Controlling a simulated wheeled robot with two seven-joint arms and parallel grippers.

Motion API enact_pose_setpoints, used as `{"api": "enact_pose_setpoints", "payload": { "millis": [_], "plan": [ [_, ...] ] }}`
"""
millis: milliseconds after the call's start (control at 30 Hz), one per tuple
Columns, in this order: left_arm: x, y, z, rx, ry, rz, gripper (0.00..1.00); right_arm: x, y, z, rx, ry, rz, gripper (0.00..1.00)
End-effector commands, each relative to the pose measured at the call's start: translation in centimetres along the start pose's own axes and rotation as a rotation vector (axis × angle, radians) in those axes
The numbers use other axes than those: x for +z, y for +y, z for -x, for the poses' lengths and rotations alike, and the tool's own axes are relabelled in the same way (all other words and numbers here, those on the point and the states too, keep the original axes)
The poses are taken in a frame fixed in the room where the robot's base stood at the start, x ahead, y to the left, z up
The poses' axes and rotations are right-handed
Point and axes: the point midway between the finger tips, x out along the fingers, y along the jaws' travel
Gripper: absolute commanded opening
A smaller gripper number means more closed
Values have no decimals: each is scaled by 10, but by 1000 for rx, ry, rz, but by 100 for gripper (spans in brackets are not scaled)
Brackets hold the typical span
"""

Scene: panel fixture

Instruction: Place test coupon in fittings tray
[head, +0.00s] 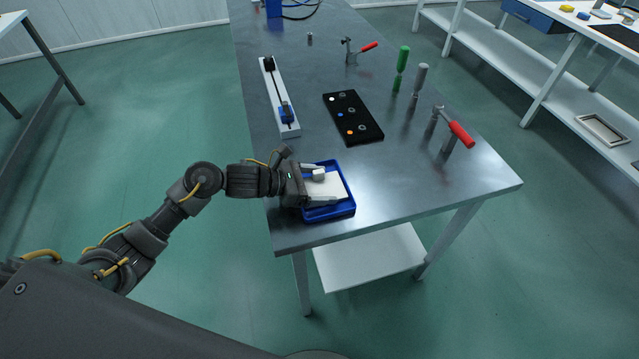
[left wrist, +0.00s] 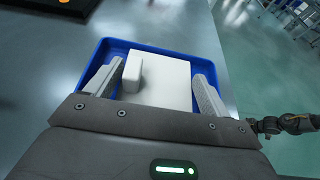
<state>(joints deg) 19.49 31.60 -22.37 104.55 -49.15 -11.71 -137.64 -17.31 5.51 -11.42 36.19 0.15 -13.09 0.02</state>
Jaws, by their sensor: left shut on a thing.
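The test coupon, a pale white slab (head: 326,188) with a small raised block on it, is over the blue fittings tray (head: 345,211), within its outline. In the left wrist view the coupon (left wrist: 168,80) lies between my two fingers, with the blue tray rim (left wrist: 148,47) around and beyond it. My left gripper (head: 320,187) reaches in from the left and is shut on the coupon; it also shows in the left wrist view (left wrist: 155,88). I cannot tell if the coupon touches the tray floor. My right gripper is not in view.
A black board (head: 352,117) with coloured dots lies behind the tray. A pale rail fixture (head: 279,100) stands left of it. Red-handled clamps (head: 455,131) and green (head: 402,62) and grey (head: 419,82) upright handles stand to the right. The front right tabletop (head: 430,190) is clear.

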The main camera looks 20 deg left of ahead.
Motion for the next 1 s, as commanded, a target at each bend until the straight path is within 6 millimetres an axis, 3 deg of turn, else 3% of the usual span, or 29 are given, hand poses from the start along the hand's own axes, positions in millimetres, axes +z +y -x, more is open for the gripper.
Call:
{"api": "enact_pose_setpoints", "payload": {
  "millis": [33, 67, 200, 567, 1000],
  "plan": [
    [-2, 0, -1, 0, -1, -1, 53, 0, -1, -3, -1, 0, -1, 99],
    [-1, 0, -1, 0, 0, -1, 84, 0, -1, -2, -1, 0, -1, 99],
    [-1, 0, 0, 0, 0, 0, 100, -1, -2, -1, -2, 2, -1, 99],
    [-1, 1, 8, 3, 2, -2, 100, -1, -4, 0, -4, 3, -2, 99],
    [-2, 0, 95, 1, 4, -4, 100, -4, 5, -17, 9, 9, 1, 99]
  ]
}}
